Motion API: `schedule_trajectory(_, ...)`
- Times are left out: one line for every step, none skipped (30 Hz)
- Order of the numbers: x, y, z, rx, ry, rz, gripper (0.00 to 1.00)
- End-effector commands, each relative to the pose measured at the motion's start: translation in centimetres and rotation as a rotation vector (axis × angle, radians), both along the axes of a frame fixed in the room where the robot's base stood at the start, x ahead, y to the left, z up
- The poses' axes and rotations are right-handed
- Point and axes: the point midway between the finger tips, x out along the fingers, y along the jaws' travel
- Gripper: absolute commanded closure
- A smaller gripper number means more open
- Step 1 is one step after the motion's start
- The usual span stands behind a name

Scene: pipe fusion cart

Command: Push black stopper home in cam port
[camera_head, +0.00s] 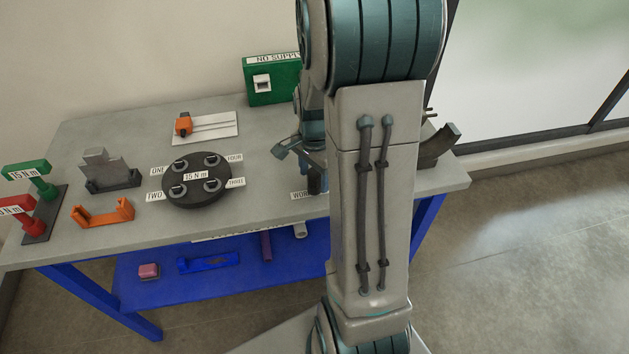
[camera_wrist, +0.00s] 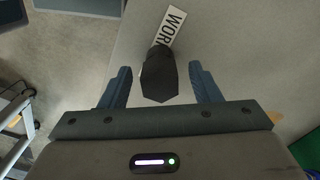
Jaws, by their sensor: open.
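A dark piece with a hexagonal end (camera_wrist: 160,78) lies between my gripper's two blue fingers in the wrist view. It may be the black stopper, but I cannot be sure. My gripper (camera_wrist: 160,88) is open, and gaps show between each finger and the dark piece. In the head view my gripper (camera_head: 300,158) is over the bench's front right part, near the label starting "WOR", and my arm hides much of it. I cannot make out a cam port in either view.
The grey bench (camera_head: 105,238) holds a round dark plate (camera_head: 197,198) with numbered studs, an orange bracket (camera_head: 103,213), a grey stepped block (camera_head: 105,168) and red and green tools at left. A green box (camera_head: 265,97) stands behind. A curved grey piece (camera_head: 440,147) is at right.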

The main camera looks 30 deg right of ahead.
Motion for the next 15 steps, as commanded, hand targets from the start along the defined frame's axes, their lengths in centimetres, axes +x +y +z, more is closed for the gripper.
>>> schedule_trajectory(0.0, 0.0, 0.01, 0.0, 0.0, 0.0, 0.51)
schedule_trajectory(0.0, 0.0, 0.01, 0.0, 0.0, 0.0, 0.6)
schedule_trajectory(0.0, 0.01, 0.02, 0.0, 0.0, 0.0, 0.71)
schedule_trajectory(0.0, 0.01, 0.01, 0.0, 0.0, 0.0, 0.79)
schedule_trajectory(0.0, 0.01, 0.01, 0.0, 0.0, 0.0, 0.88)
schedule_trajectory(0.0, 0.01, 0.01, 0.0, 0.0, 0.0, 0.99)
schedule_trajectory(0.0, 0.01, 0.01, 0.0, 0.0, 0.0, 1.0)
schedule_trajectory(0.0, 0.0, 0.02, 0.0, 0.0, 0.0, 1.0)
schedule_trajectory(0.01, 0.0, 0.04, 0.0, 0.0, 0.0, 1.0)
schedule_trajectory(0.01, 0.0, 0.07, 0.0, 0.0, 0.0, 1.0)
schedule_trajectory(0.01, 0.0, 0.13, 0.0, 0.0, 0.0, 1.0)
schedule_trajectory(0.01, 0.0, 0.23, 0.0, 0.0, 0.0, 1.0)
schedule_trajectory(0.01, 0.0, 0.34, 0.0, 0.0, 0.0, 1.0)
schedule_trajectory(0.01, 0.0, 0.46, 0.0, 0.0, 0.0, 1.0)
schedule_trajectory(0.01, 0.0, 0.65, 0.0, 0.0, 0.0, 1.0)
